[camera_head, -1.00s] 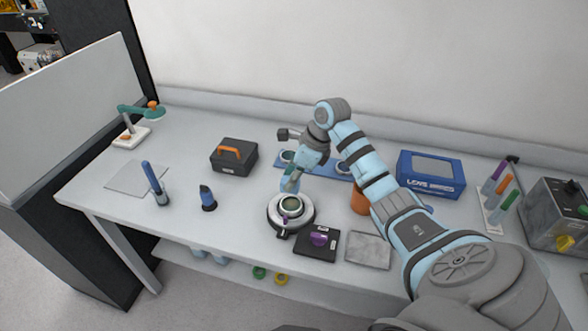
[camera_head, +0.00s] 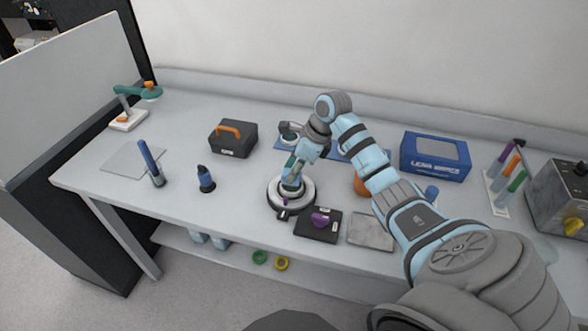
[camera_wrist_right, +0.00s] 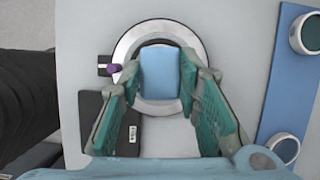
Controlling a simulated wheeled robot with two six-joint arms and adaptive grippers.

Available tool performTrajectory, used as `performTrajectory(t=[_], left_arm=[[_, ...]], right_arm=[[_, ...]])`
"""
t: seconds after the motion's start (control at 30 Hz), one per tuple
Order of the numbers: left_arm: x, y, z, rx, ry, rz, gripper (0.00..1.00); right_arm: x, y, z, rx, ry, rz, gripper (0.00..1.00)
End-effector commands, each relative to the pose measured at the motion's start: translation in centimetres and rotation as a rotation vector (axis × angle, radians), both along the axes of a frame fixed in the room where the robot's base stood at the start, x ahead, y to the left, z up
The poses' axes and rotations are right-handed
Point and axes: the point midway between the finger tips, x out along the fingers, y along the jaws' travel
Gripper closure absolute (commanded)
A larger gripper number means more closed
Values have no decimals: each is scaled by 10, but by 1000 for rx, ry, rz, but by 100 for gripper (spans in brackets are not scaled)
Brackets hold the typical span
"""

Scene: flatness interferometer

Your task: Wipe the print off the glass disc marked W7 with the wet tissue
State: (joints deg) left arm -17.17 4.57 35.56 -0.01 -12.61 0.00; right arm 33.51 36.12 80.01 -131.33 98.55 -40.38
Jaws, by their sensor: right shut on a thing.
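My right gripper (camera_head: 292,186) is low over the round stand (camera_head: 274,200) near the front of the table. In the right wrist view its two green fingers (camera_wrist_right: 160,78) are shut on a folded light-blue pad, which I take as the wet tissue (camera_wrist_right: 160,72). The tissue lies over the middle of the stand's silver ring (camera_wrist_right: 127,46) and hides most of what is inside, so I cannot see the glass disc's face, a print or a W7 mark. I cannot tell if the tissue touches the glass. My left gripper is out of view.
A black plate (camera_head: 303,224) with a purple knob and a grey pad (camera_head: 370,232) lie close to the right of the stand. Behind is a blue rack (camera_wrist_right: 268,95) with round discs. A black box (camera_head: 232,140) and blue lens box (camera_head: 435,158) stand further back.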

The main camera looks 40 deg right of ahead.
Motion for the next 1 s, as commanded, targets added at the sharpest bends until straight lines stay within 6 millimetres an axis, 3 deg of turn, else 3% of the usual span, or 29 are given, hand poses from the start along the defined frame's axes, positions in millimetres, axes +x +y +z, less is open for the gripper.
performTrajectory(t=[1.0], left_arm=[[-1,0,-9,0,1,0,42]], right_arm=[[-3,-2,-12,0,0,0,99]])
